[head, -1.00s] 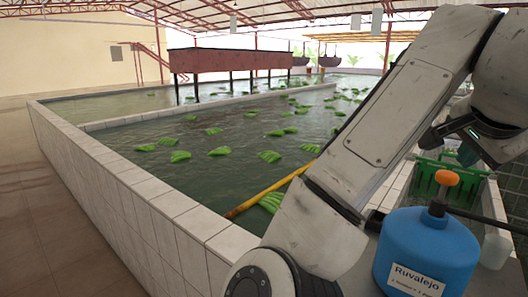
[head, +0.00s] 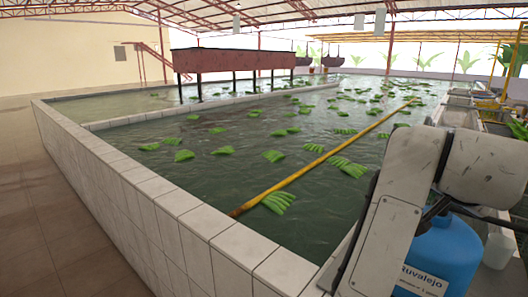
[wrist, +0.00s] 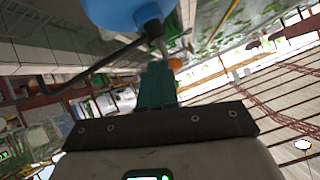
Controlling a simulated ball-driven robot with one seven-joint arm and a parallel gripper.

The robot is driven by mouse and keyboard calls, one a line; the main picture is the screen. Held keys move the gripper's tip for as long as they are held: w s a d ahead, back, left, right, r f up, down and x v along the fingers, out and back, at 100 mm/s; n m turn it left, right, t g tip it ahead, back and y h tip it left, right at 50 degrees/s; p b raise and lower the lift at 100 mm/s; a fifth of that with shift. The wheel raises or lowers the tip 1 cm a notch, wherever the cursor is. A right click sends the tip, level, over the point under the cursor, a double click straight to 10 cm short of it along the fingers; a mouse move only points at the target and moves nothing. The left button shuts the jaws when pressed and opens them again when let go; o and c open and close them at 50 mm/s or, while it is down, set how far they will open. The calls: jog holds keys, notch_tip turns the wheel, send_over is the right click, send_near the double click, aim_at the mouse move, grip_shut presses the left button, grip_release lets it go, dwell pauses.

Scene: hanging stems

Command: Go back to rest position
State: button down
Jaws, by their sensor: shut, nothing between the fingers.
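My gripper (wrist: 158,72) shows in the wrist view as teal fingers pressed together, with nothing between them. In the head view my folded arm stands at the lower right, and the gripper cannot be made out there. A blue tank labelled Ruvalejo (head: 440,255) is partly hidden behind my arm. The blue tank (wrist: 125,12) also shows at the top of the wrist view, beyond the fingertips. Its orange knob (wrist: 175,63) is just right of the fingers there. I cannot tell how far the fingers are from the tank.
A tiled wall (head: 165,210) edges a water basin (head: 230,180) with floating green banana bunches (head: 277,201). A yellow pole (head: 325,157) lies across the water. A red raised trough (head: 240,60) stands behind. The tiled floor at left is clear.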

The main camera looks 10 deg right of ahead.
jog(key=s+a+f+n+y, duration=0.1)
jog(key=s+a+f+n, duration=0.15)
jog(key=f, duration=0.65)
jog(key=s+a+f+n+y, duration=0.2)
jog(key=a+f+n, duration=0.15)
jog(key=f, duration=0.45)
jog(key=s+a+f+n+y, duration=0.15)
jog(key=f+n, duration=0.25)
jog(key=f, duration=0.5)
jog(key=s+a+f+n+g+y, duration=0.2)
jog(key=s+a+f+n+y, duration=0.15)
jog(key=s+a+f, duration=0.7)
jog(key=s+d+f+g, duration=0.3)
jog(key=s+f, duration=0.4)
jog(key=s, duration=0.4)
jog(key=shift+s+m+g, duration=0.3)
jog(key=shift+m+g, duration=0.05)
jog(key=shift+g, duration=0.35)
